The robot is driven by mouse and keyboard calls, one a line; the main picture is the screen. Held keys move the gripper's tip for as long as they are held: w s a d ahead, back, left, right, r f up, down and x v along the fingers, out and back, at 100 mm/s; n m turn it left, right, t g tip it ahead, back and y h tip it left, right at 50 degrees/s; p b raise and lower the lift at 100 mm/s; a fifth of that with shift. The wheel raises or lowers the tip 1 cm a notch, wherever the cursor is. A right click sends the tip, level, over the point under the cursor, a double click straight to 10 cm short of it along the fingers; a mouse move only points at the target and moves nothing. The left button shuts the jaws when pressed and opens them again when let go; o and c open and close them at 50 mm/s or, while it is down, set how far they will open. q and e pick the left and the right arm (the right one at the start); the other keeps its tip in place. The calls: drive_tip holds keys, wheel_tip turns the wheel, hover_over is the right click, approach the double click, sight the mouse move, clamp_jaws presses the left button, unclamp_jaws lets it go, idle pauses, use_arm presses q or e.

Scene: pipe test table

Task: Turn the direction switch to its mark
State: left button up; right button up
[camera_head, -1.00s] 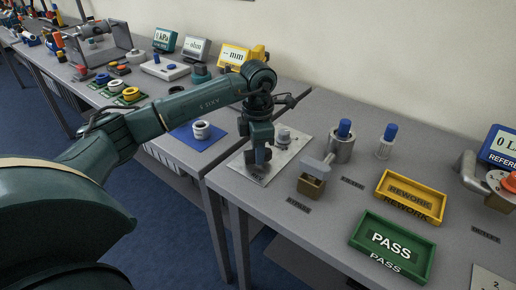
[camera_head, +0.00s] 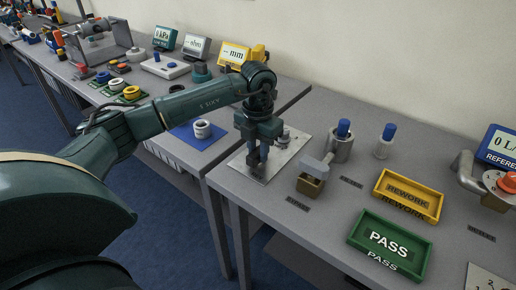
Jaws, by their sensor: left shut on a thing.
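My left gripper (camera_head: 257,162) points down over a light metal plate (camera_head: 240,172) near the left end of the front table. It is shut on a small part at the plate, which I take to be the direction switch; the fingers hide it, and neither its pointer nor its mark can be made out. A grey round knob (camera_head: 284,138) stands on the plate just behind and right of the gripper. My right gripper is not in view.
Right of the plate stand a brass-coloured block with a grey handle (camera_head: 311,186), a blue-topped cylinder (camera_head: 341,148) and a blue-capped vial (camera_head: 385,147). A yellow REWORK tray (camera_head: 433,217) and green PASS tray (camera_head: 424,268) lie farther right. A white ring (camera_head: 202,129) sits on a blue mat.

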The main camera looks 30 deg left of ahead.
sight(258, 151)
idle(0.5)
use_arm(q)
drive_tip(key=o, duration=1)
wheel_tip(258, 151, up, 13)
drive_tip(key=shift+r, duration=0.15)
